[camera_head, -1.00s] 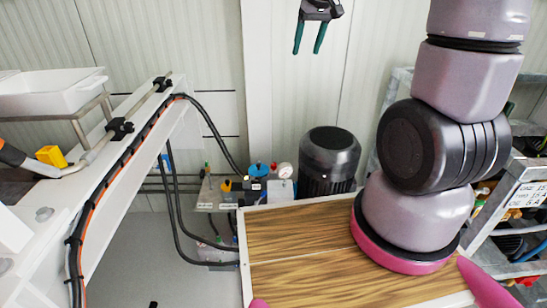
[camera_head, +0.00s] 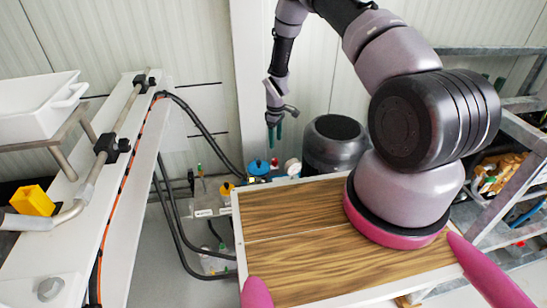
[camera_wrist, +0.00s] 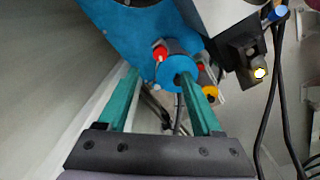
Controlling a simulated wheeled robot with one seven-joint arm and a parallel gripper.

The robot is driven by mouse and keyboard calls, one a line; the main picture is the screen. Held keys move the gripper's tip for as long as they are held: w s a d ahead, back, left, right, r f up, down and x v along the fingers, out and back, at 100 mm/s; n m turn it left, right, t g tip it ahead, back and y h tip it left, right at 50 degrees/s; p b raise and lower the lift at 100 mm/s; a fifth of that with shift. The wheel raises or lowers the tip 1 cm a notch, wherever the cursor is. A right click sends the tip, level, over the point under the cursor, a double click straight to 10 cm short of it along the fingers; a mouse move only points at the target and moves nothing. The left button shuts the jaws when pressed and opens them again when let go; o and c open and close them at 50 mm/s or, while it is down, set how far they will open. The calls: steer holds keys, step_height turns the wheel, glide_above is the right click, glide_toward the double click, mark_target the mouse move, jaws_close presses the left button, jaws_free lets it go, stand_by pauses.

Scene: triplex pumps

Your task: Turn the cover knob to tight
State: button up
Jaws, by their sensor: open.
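In the head view, a round blue cap (camera_head: 258,168) sits on the pump unit beside the table's far left corner. It is likely the cover knob, but I cannot be sure. My gripper (camera_head: 275,138) is above and slightly right of it, with teal fingers pointing down. In the wrist view, my gripper (camera_wrist: 158,75) is open and empty. A round blue part (camera_wrist: 172,78) shows beyond and between the fingertips, partly covered by the right finger. A larger blue surface (camera_wrist: 125,28) lies behind it. Contact cannot be judged.
A black motor (camera_head: 335,145) stands right of the pump unit. A wood-topped table (camera_head: 300,265) fills the front. Black hoses (camera_head: 175,215) and a white frame (camera_head: 110,190) are at left. A metal rack (camera_head: 500,215) is at right.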

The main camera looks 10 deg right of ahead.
mark_target(275, 160)
step_height(275, 160, down, 11)
stand_by(0.5)
jaws_close()
